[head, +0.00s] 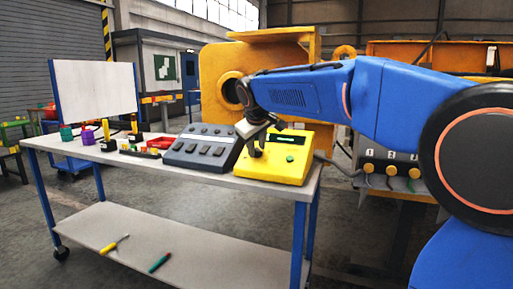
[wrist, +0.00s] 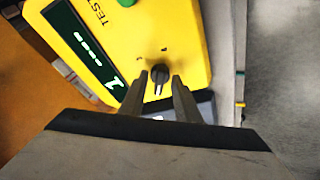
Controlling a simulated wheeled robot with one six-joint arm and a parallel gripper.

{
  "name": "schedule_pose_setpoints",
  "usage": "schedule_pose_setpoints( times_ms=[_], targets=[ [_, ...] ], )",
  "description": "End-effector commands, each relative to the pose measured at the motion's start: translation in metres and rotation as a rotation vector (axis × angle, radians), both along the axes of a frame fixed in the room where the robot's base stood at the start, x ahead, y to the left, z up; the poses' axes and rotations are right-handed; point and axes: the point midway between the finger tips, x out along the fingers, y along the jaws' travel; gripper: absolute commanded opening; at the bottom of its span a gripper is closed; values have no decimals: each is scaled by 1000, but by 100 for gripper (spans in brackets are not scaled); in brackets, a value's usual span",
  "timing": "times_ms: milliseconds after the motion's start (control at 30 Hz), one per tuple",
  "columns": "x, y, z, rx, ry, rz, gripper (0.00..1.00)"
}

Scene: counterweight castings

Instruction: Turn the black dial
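The yellow test box (head: 278,172) stands at the right end of the table, with a dark display near its back and a green button (head: 290,158). In the wrist view the box (wrist: 178,25) shows its lit green display (wrist: 85,45) and the black dial (wrist: 160,73), which has a pale pointer line. My gripper (wrist: 160,76) is open, with one fingertip on each side of the dial and a small gap to each. In the head view my gripper (head: 257,148) is low over the left part of the box and hides the dial.
A dark grey button panel (head: 203,148) stands directly left of the yellow box. Small coloured parts and a white board (head: 95,89) are farther left on the table (head: 130,171). A large yellow machine (head: 222,70) is behind.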

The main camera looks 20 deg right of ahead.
Motion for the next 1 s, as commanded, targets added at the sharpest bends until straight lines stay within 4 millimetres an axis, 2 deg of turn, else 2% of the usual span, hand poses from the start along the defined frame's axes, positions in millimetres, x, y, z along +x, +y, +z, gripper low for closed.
schedule_pose_setpoints(
  times_ms=[167, 800, 1000],
  targets=[
    [-7, 2, 10, 1, -2, 1, 30],
    [-81, 21, 105, 1, -3, 1, 30],
    [-98, 26, 126, 0, -2, 2, 30]
  ],
)
